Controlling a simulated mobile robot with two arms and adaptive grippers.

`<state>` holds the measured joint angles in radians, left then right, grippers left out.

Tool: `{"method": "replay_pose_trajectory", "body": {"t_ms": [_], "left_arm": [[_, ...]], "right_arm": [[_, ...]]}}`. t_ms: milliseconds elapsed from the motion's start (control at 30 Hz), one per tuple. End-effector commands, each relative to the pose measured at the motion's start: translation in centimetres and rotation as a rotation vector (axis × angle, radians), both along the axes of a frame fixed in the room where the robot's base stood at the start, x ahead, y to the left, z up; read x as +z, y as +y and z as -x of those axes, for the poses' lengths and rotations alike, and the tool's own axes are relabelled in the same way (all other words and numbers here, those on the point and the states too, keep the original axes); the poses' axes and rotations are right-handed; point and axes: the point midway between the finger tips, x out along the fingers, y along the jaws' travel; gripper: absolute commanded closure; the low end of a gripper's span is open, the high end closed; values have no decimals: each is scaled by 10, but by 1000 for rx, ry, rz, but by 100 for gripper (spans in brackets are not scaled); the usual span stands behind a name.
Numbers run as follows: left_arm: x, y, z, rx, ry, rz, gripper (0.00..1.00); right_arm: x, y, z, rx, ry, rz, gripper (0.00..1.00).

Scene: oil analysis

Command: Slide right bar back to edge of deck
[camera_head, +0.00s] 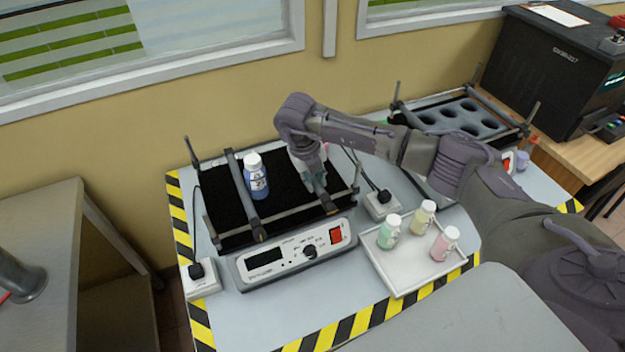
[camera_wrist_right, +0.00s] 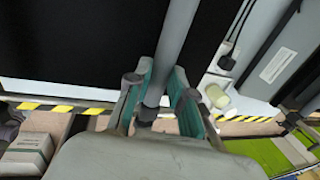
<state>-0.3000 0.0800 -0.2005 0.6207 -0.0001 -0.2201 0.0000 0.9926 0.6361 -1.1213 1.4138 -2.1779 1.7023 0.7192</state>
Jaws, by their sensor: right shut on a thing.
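The shaker deck (camera_head: 284,186) is a black mat in a frame of grey rods. The right bar (camera_head: 325,203) crosses the right part of the deck. My right gripper (camera_head: 314,178) reaches down over the deck and is shut on this bar. In the right wrist view, the bar (camera_wrist_right: 175,45) runs between the teal-lined fingers of the gripper (camera_wrist_right: 160,95). The arm hides part of the bar and the back right of the deck in the head view. The left bar (camera_head: 238,184) stands beside a blue bottle with a white cap (camera_head: 256,177). My left gripper is not in view.
The shaker's control panel (camera_head: 295,253) is in front of the deck. A white tray (camera_head: 393,277) with three small bottles stands to the right, near a power socket (camera_head: 381,205). A rack with round holes (camera_head: 459,115) is at the back right, beyond my arm.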

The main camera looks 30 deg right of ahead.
Motion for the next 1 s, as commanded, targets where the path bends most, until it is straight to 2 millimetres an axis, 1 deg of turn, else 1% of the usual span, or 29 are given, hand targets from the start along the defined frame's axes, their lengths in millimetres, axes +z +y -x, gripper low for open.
{"method": "replay_pose_trajectory", "body": {"t_ms": [33, 100, 200, 267, 467, 500, 633, 667, 900, 1000], "left_arm": [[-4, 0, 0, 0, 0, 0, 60], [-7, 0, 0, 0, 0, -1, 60], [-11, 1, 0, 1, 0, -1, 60], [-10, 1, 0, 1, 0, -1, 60], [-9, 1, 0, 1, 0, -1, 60], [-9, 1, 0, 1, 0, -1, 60], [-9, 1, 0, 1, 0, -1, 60], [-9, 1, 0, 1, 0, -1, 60], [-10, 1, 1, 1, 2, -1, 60], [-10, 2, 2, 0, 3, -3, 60]], "right_arm": [[-1, -10, 0, -3, -1, 3, 100], [-2, -22, 0, -5, -3, 4, 100], [-1, -36, 1, -2, -3, 3, 100], [1, -38, 1, -1, -3, 2, 100], [1, -37, 1, -1, -3, 1, 100], [1, -37, 1, -1, -3, 1, 76], [1, -37, 1, 0, -3, 1, 55], [1, -37, 1, -1, -2, 1, 52], [1, -37, 2, -1, -1, 1, 52], [4, -36, 1, 0, -2, 1, 52]]}}
